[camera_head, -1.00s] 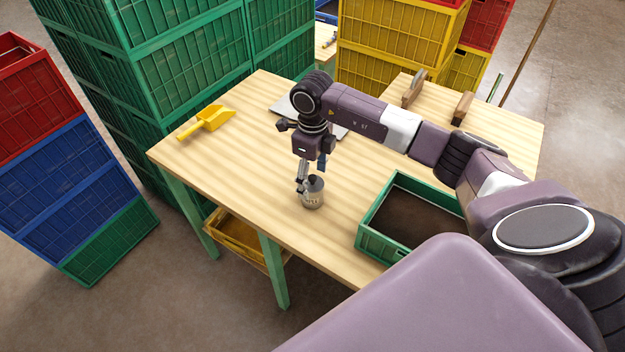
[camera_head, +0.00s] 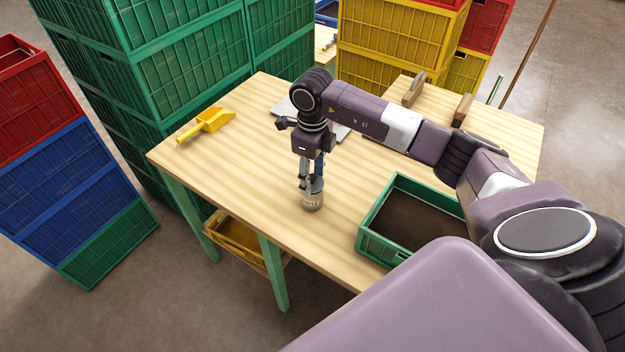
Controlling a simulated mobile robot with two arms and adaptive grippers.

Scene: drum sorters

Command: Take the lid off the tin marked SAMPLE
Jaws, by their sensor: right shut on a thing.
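The tin (camera_head: 313,202), small and grey with lettering too small to read fully, stands upright on the wooden table (camera_head: 250,140). My right gripper (camera_head: 312,185) points straight down at the top of the tin and is shut on its lid. The fingers hide most of the lid, and I cannot make out any gap between lid and tin. My left gripper is out of view.
A green crate (camera_head: 372,245) with a dark bottom sits right of the tin. A yellow scoop (camera_head: 210,120) lies at the table's left. A brush (camera_head: 414,90) and a wooden block (camera_head: 463,108) lie behind my arm. Stacked crates stand behind; table around the tin is clear.

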